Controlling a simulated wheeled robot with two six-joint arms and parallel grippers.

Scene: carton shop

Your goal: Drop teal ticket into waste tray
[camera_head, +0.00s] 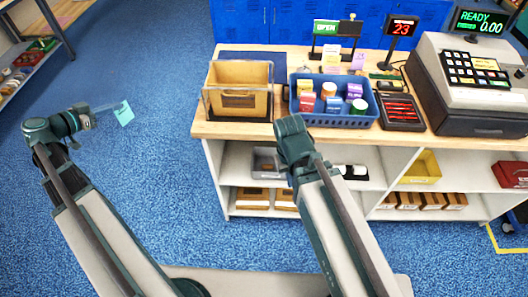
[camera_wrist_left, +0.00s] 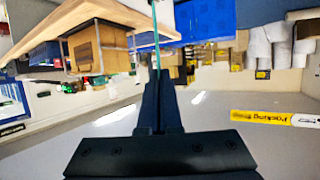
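The teal ticket (camera_head: 124,113) is at the tips of my left gripper (camera_head: 112,112), out over the blue floor left of the counter. In the left wrist view the ticket (camera_wrist_left: 155,35) shows as a thin teal strip, edge-on, between the closed fingers (camera_wrist_left: 158,90). My right gripper (camera_head: 290,128) is in front of the counter's front edge; its fingers are hidden, so I cannot tell its state. No tray is clearly marked as the waste tray; a grey tray (camera_head: 265,160) stands on the upper shelf under the counter, partly hidden by my right arm.
The wooden counter (camera_head: 228,130) holds an open brown box (camera_head: 238,77), a blue basket (camera_head: 330,124) of small goods and a cash register (camera_head: 470,85). A yellow bin (camera_head: 423,167) and several cartons stand on shelves below. The floor (camera_head: 150,60) around my left gripper is clear.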

